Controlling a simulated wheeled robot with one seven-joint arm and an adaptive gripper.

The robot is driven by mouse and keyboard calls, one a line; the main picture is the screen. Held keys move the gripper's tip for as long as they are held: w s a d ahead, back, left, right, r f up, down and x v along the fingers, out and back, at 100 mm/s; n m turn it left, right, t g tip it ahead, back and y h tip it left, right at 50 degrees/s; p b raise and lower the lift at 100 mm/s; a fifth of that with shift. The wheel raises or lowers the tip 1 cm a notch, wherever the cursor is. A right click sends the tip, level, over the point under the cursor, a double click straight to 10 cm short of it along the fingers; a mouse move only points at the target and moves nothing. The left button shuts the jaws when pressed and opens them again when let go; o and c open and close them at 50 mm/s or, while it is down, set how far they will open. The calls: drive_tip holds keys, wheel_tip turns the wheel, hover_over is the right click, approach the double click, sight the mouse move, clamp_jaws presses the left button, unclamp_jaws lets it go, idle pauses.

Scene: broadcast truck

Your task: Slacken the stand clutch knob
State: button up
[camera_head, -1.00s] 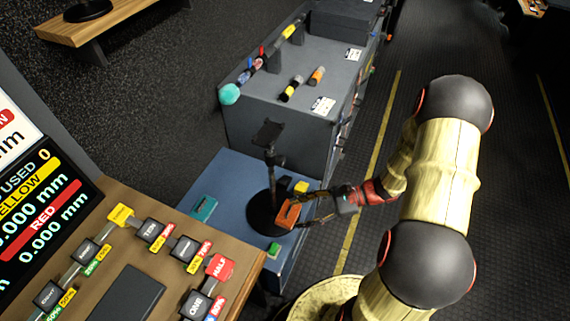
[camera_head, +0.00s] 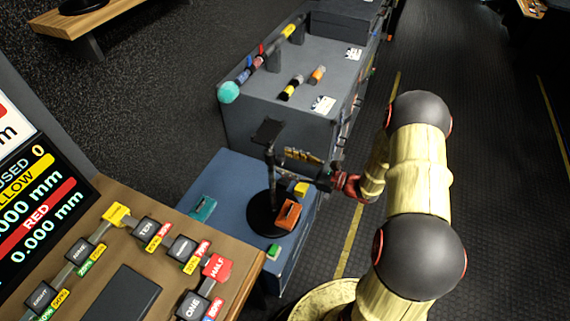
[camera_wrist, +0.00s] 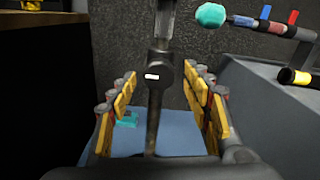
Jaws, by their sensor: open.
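The dark stand rises from a round black base (camera_head: 263,222) on the blue surface, with a post (camera_head: 270,160) and a small plate-like head (camera_head: 268,131) on top. The clutch knob (camera_wrist: 153,76) is a dark rounded block with a white mark, on the post in the wrist view. My gripper (camera_head: 290,160) is open beside the post, level with its upper part. In the wrist view, its yellow-padded fingers (camera_wrist: 160,78) stand to either side of the post and knob, with gaps at both sides. Whether the knob lies between the fingertips in depth is hard to tell.
An orange block (camera_head: 288,214) and a yellow block (camera_head: 301,189) sit by the base. A teal block (camera_head: 203,208) and a green block (camera_head: 273,250) lie on the blue surface. A grey cabinet (camera_head: 290,115) stands behind. The aisle floor at right is clear.

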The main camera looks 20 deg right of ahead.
drive_tip(key=shift+w+a, duration=0.4)
drive_tip(key=c, duration=0.4)
drive_tip(key=c, duration=0.7)
drive_tip(key=shift+c, duration=0.4)
